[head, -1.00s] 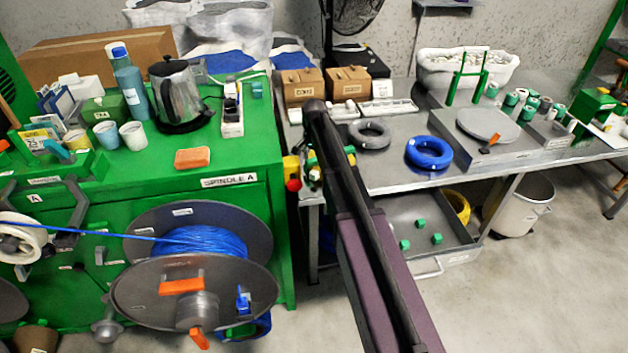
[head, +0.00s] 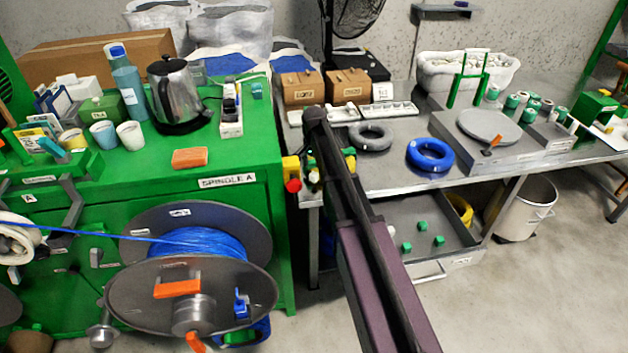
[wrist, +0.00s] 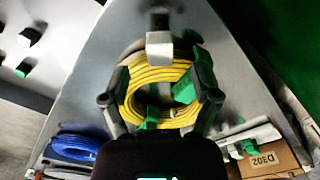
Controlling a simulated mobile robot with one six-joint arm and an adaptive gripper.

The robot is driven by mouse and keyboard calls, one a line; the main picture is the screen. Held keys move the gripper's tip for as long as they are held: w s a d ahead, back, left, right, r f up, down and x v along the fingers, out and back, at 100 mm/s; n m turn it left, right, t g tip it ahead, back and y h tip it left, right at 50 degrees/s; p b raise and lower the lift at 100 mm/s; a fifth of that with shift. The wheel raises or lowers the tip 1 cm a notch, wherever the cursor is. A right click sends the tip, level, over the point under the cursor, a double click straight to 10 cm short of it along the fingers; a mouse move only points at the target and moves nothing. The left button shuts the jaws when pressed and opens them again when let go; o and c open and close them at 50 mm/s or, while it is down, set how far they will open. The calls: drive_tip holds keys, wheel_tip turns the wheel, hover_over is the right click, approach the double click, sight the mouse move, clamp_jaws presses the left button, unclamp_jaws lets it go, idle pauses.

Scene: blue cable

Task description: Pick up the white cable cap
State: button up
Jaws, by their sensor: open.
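In the wrist view, my gripper (wrist: 160,98) is open, with its dark fingers on either side of a yellow cable coil (wrist: 158,72). Green pieces of a clip or tie (wrist: 184,88) show on the coil. A pale block (wrist: 160,46) with a dark part above it stands at the coil's far edge, between the fingertips and the drawer side. It may be the white cable cap, but I cannot tell for sure. Nothing is visibly clamped.
The grey bench (head: 395,170) holds a blue coil (head: 430,155), a grey coil (head: 370,134), a white tray (head: 392,110) and brown boxes. Below is an open drawer (head: 425,215) with green pieces. The green spindle cabinet (head: 240,160) stands close on the left.

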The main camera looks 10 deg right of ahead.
sight(314, 174)
drive_tip(key=shift+f+b, duration=1.7)
drive_tip(key=shift+f, duration=0.25)
drive_tip(key=c, duration=0.8)
drive_tip(key=shift+c, duration=0.6)
drive_tip(key=shift+r, duration=0.2)
wheel_tip(314, 174, up, 10)
drive_tip(key=p, duration=1)
drive_tip(key=shift+f, duration=0.2)
drive_tip(key=shift+f, duration=0.1)
drive_tip(key=shift+f+b, duration=1.15)
drive_tip(key=shift+b, duration=0.1)
